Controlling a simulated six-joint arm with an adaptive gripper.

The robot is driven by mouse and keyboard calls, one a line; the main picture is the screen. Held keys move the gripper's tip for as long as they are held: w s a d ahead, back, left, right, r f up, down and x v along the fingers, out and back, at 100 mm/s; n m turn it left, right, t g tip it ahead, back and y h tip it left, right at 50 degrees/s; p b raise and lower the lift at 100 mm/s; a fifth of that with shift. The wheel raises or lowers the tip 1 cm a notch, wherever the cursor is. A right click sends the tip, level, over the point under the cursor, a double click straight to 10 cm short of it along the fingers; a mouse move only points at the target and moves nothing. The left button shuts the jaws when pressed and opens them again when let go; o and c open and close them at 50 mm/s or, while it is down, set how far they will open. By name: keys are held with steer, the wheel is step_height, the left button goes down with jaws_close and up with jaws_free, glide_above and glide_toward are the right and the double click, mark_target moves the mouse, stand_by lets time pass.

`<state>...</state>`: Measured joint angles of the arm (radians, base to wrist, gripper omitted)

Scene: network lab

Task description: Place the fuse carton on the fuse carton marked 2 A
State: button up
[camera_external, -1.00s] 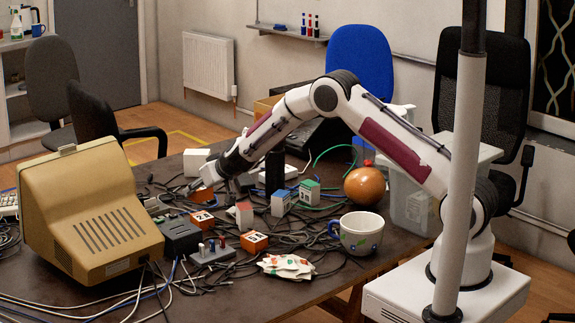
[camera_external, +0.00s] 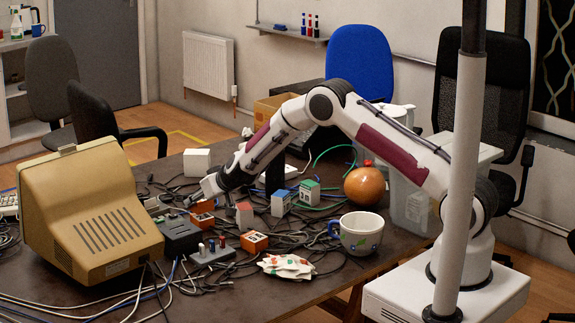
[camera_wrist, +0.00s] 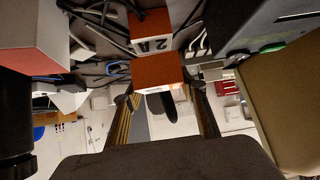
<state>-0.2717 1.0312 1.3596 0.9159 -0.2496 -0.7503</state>
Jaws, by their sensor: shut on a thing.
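My gripper (camera_wrist: 161,92) is shut on an orange and white fuse carton (camera_wrist: 157,70), which sits between the two fingers in the wrist view. In the external view the held carton (camera_external: 203,206) shows beneath my gripper (camera_external: 197,196). The fuse carton marked 2 A (camera_wrist: 152,27), orange with a white label, lies just beyond the held one in the wrist view and is partly hidden by it. In the external view the lower orange carton (camera_external: 202,221) is directly below the held one. I cannot tell whether the two touch.
A beige monitor (camera_external: 95,215) and a dark box (camera_external: 180,237) stand close on the left. A red-topped carton (camera_external: 244,215) is close on the right. Another orange carton (camera_external: 254,241), a switch block (camera_external: 212,252) and a mug (camera_external: 361,235) are nearer the front. Cables cover the table.

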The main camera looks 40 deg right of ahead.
steer(key=shift+f, duration=0.85)
steer(key=shift+f, duration=0.15)
steer(key=o, duration=1.2)
steer(key=shift+c, duration=0.2)
steer(key=shift+r, duration=0.2)
steer(key=shift+v, duration=0.9)
steer(key=v, duration=1)
steer(key=shift+s, duration=0.1)
